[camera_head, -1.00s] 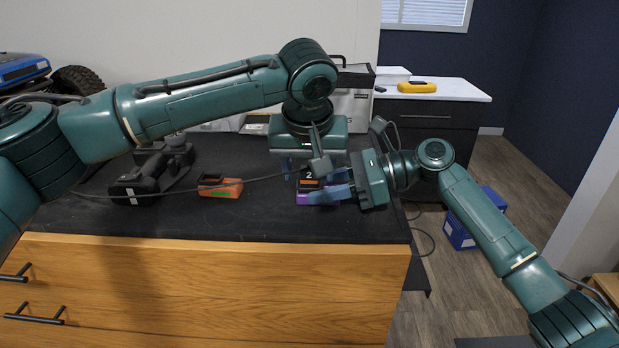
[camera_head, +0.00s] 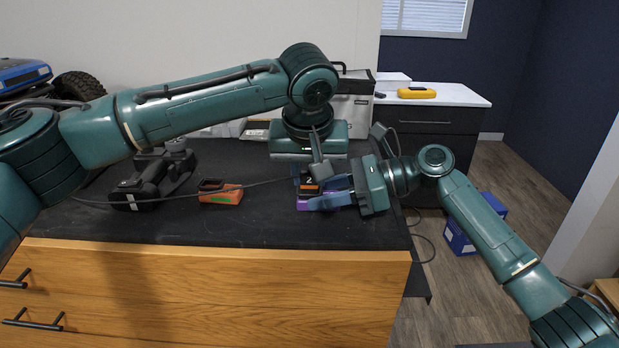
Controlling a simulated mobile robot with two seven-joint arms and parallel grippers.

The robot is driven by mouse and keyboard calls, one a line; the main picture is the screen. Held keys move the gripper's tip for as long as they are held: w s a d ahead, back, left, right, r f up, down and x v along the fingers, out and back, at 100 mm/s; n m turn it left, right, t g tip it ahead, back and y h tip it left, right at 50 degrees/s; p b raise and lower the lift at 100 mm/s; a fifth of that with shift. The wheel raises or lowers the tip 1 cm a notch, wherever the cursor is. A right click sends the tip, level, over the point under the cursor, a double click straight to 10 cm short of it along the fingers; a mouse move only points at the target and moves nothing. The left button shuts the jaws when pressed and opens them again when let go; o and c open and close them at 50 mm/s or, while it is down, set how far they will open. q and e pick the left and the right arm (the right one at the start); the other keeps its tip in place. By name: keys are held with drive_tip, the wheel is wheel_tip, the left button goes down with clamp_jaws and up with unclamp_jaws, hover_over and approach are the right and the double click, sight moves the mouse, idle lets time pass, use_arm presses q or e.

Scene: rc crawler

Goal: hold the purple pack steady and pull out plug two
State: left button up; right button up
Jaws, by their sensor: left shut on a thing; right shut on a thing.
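The purple pack (camera_head: 303,204) sits near the right end of the black bench top, mostly hidden by fingers. Plug two (camera_head: 309,187), black and orange with a "2" on it, is at the pack's top; I cannot make out any gap between them. My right gripper (camera_head: 326,194) reaches in from the right and is shut on the purple pack. My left gripper (camera_head: 308,176) points down from above and is shut on plug two. Its fingers are partly hidden behind the plug and a grey wrist part.
A thin dark cable (camera_head: 240,187) runs left from the plug across the bench. An orange pack (camera_head: 220,194) and a black device (camera_head: 142,188) stand to the left. A grey case (camera_head: 353,103) is behind my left gripper. The bench front is clear.

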sight(310, 175)
drive_tip(key=o, duration=0.8)
use_arm(q)
wheel_tip(310, 175, up, 10)
use_arm(e)
drive_tip(key=shift+o, duration=0.2)
use_arm(q)
drive_tip(key=shift+f, duration=0.1)
